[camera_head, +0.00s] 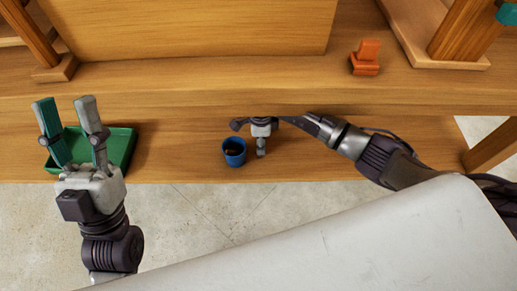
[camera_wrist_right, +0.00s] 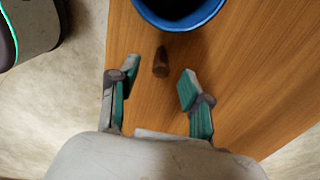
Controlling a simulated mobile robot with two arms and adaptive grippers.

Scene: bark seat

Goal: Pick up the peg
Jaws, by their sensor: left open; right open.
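A small brown peg (camera_wrist_right: 160,62) with a rounded end lies or stands on the wooden surface in the right wrist view; which of the two I cannot tell. It shows between and slightly beyond the open teal-padded fingers of my right gripper (camera_wrist_right: 158,79), with clear gaps on both sides. In the head view my right gripper (camera_head: 262,143) is beside a blue cup (camera_head: 233,153), and I cannot make out the peg there. My left gripper (camera_head: 66,106) is open and empty, over a green tray (camera_head: 122,150) at the left.
The blue cup's rim (camera_wrist_right: 178,27) is just beyond the peg in the right wrist view. An orange seat-shaped object (camera_head: 365,58) stands on the upper wooden level.

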